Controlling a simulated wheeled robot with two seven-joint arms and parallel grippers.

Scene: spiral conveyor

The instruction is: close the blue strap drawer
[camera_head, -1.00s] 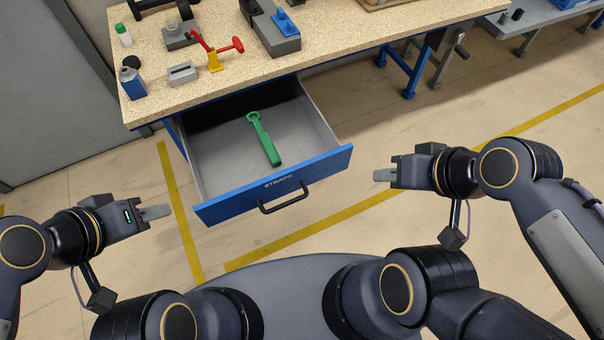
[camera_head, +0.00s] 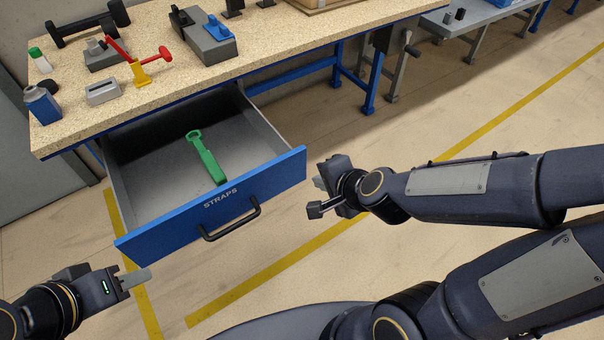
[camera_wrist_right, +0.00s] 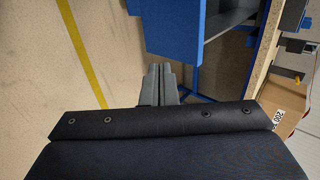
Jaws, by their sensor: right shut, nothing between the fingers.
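The blue strap drawer (camera_head: 215,206), lettered STRAPS, stands pulled out under the workbench, with a black bar handle (camera_head: 231,219) on its front. A green wrench-like tool (camera_head: 207,158) lies inside it. My right gripper (camera_head: 322,176) is beside the right end of the drawer front; its fingers are mostly hidden in the head view. In the right wrist view its fingers (camera_wrist_right: 159,84) are shut and empty, close to the blue drawer front (camera_wrist_right: 174,28). Whether they touch it I cannot tell. My left gripper (camera_head: 138,279) is below the left end of the drawer front, apart from it, its fingers seemingly together.
A blue bench leg (camera_head: 370,90) and a crank (camera_head: 405,50) stand right of the drawer. The floor in front is clear.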

